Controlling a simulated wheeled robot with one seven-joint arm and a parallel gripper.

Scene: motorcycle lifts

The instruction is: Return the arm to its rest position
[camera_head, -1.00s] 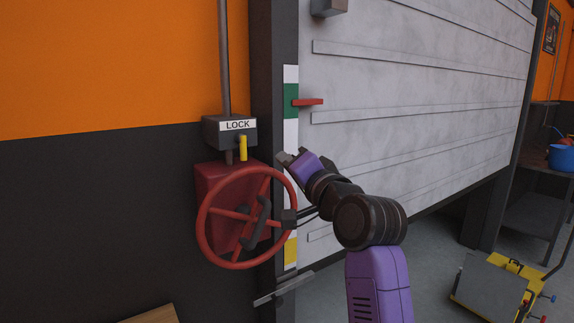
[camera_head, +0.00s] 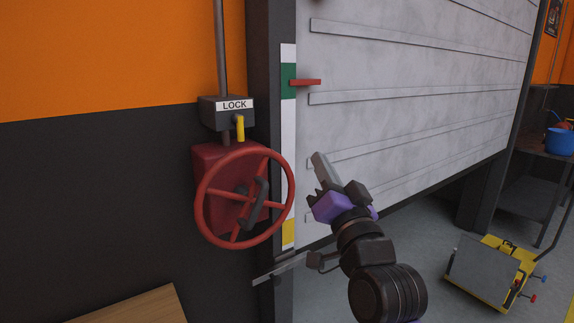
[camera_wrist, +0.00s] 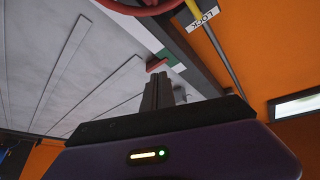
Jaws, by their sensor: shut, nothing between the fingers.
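My gripper (camera_head: 322,172) is shut and empty, raised in front of the pale roller door (camera_head: 420,70), to the right of the red handwheel (camera_head: 240,198) and apart from it. In the wrist view my gripper (camera_wrist: 158,92) shows its fingers together, with the door's slats behind on the left. The handwheel is mounted on a red box below the lock box (camera_head: 230,110) with its yellow lever (camera_head: 240,128). Part of the handwheel's rim shows at the top of the wrist view (camera_wrist: 135,6).
A striped gauge strip (camera_head: 288,150) with a red pointer (camera_head: 306,82) on its green band runs beside the door. A metal bar (camera_head: 280,268) juts out low by the post. A yellow and grey lift (camera_head: 490,270) stands on the floor at right. A wooden surface (camera_head: 130,305) is at lower left.

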